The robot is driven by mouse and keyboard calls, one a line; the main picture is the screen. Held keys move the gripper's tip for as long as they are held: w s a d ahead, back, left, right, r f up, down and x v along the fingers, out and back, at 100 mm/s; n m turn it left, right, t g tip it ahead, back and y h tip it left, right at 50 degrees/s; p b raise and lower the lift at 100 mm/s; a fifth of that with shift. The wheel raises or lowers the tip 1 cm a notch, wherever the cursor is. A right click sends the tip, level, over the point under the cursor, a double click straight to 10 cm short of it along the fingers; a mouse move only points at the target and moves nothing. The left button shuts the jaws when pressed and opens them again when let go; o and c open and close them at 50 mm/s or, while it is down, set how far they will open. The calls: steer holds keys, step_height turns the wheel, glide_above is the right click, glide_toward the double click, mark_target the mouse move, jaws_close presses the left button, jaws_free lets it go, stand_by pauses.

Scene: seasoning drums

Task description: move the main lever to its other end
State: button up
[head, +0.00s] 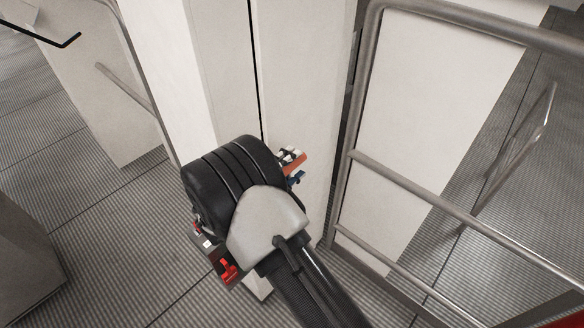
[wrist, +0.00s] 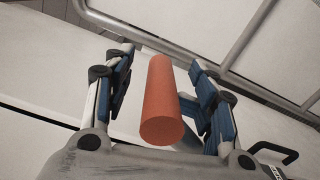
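The main lever shows as an orange-red cylindrical handle (wrist: 162,100) in the wrist view. A short grey piece, perhaps its shaft, shows beside it at the right. My gripper (wrist: 165,80) is open, with one blue-padded finger on each side of the handle and a visible gap on both sides. In the head view a small part of the orange handle (head: 295,164) shows between the fingertips of my gripper (head: 293,167). My black wrist hides the rest of the lever and its mount.
A pale cabinet (head: 305,60) stands behind my gripper. A metal railing (head: 430,195) is close on the right. A small red part (head: 228,271) shows below my wrist; I cannot tell what it belongs to.

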steer(key=shift+a+r+y, duration=0.25)
steer(key=shift+a+y, duration=0.05)
steer(key=shift+a, duration=0.15)
steer(key=shift+s+a, duration=0.35)
steer(key=shift+s, duration=0.05)
steer(key=v, duration=1)
steer(key=shift+s+f, duration=0.35)
steer(key=shift+f, duration=0.05)
steer(key=shift+d, duration=0.15)
steer(key=shift+s, duration=0.1)
